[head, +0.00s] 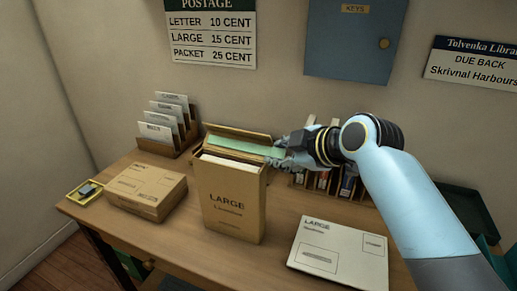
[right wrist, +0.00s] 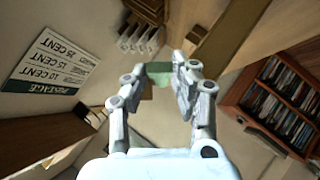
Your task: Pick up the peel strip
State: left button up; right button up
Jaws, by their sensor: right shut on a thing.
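The peel strip (head: 240,146) is a pale green band along the top of the tall brown LARGE box (head: 231,208), just below its raised flap. The box stands upright on the desk with white contents showing at its open top. My right gripper (head: 277,155) is at the strip's right end, beside the box's top right corner. In the right wrist view the green strip (right wrist: 159,74) lies between the fingertips (right wrist: 162,82), which are shut on it. The strip's gripped end is partly hidden by the fingers in the head view. My left gripper is not in view.
A white LARGE envelope (head: 340,252) lies at the desk's front right. A flat brown parcel (head: 146,189) and a yellow tray (head: 80,198) are at left. An envelope rack (head: 152,146) stands behind. Another rack (head: 300,182) is partly behind my right arm.

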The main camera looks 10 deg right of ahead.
jog(key=shift+r, duration=0.5)
jog(key=s+d+r+p, duration=0.1)
jog(key=s+r+p, duration=0.1)
jog(key=s+r, duration=0.3)
jog(key=s+d+r+p, duration=0.2)
jog(key=s+r, duration=0.4)
jog(key=r, duration=0.5)
jog(key=shift+p, duration=0.5)
jog(key=shift+s+f, duration=0.1)
notch_tip(320, 180, down, 16)
jog(key=s+d+n+y+b, duration=0.1)
jog(key=b, duration=1.9)
jog(key=shift+s+d, duration=0.15)
jog(key=shift+d, duration=0.1)
